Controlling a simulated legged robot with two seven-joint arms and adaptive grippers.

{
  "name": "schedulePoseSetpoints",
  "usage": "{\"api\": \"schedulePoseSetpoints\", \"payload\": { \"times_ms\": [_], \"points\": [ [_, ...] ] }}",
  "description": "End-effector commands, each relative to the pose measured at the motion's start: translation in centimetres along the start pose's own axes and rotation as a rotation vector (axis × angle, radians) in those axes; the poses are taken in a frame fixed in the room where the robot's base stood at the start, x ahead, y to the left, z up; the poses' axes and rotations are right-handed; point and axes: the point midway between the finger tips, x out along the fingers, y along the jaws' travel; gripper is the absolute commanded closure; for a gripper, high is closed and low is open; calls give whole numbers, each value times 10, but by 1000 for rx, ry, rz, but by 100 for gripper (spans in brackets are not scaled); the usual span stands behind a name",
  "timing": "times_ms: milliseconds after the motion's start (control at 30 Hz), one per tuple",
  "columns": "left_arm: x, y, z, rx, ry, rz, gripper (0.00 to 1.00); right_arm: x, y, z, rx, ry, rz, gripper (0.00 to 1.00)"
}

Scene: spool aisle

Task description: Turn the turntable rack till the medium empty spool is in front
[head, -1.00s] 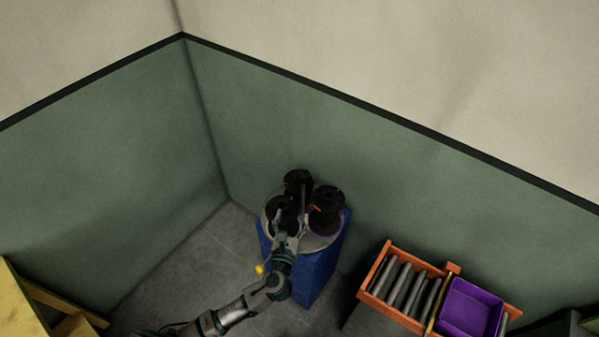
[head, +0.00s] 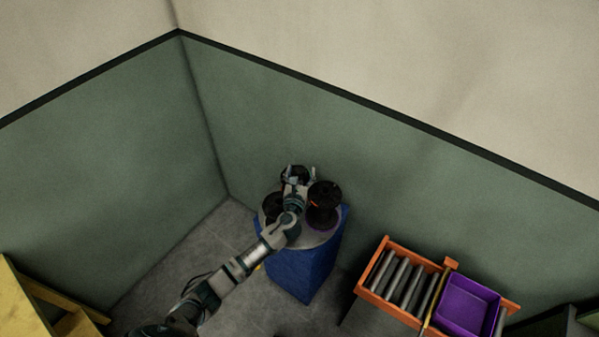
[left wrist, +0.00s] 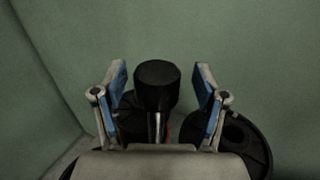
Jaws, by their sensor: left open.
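The turntable rack (head: 312,239) is a round grey plate on a blue pedestal. Dark spools stand on it: a left one (head: 273,208), a right one (head: 324,194) with a small orange mark, and one at the back mostly hidden by my gripper. I cannot tell which is the medium empty spool. My left gripper (head: 298,174) is above the back of the rack. In the left wrist view its blue-padded fingers (left wrist: 161,78) are open, on either side of a black knob (left wrist: 157,88) on a metal post, with gaps both sides. My right gripper is not in view.
An orange crate (head: 366,289) with grey rollers and a purple bin (head: 468,306) stand right of the pedestal. Green walls (head: 270,120) close in behind the rack. A yellow structure (head: 22,310) is at the lower left. Floor (head: 190,255) left of the pedestal is clear.

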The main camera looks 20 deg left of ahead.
Motion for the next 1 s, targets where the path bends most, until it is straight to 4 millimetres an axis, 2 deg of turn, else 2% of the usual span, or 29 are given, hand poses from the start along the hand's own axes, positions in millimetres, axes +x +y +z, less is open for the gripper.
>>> {"api": "schedulePoseSetpoints", "payload": {
  "times_ms": [233, 267, 533, 767, 1000],
  "points": [
    [2, 5, -1, -5, 1, 0, 28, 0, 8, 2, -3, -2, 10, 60],
    [2, 6, -1, -6, 1, 0, 30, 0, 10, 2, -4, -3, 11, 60],
    [2, 7, -2, -6, 1, 2, 98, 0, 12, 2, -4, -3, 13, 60],
    [3, 5, -1, -6, 4, 59, 100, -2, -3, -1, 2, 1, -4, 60],
    [2, 4, -2, -5, 5, 253, 100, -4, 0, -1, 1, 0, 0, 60]
  ]
}}
